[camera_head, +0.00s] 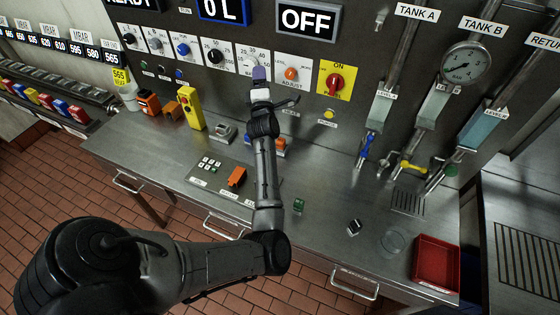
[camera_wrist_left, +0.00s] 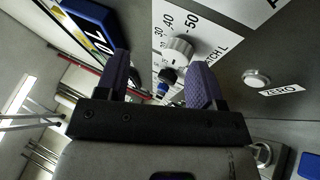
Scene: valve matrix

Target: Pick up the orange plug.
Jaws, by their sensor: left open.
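Several orange pieces could be the plug, and I cannot tell which one is. One orange block (camera_head: 236,178) lies on the steel bench by a small plate with dark holes. Another orange piece (camera_head: 280,147) shows partly behind my left arm. My left gripper (camera_head: 260,76) is raised in front of the wall panel's dials, away from these pieces. In the left wrist view its purple fingers (camera_wrist_left: 162,84) are apart with nothing held between them. A pale ridged knob (camera_wrist_left: 180,48) on a numbered dial shows beyond the fingertips. My right gripper is not in view.
More orange parts (camera_head: 148,102) and a yellow device (camera_head: 191,108) stand at the bench's left back. A red tray (camera_head: 436,261) is at the right front. A pressure gauge (camera_head: 467,64) and pipes with valves rise at the right. The bench's front middle is mostly clear.

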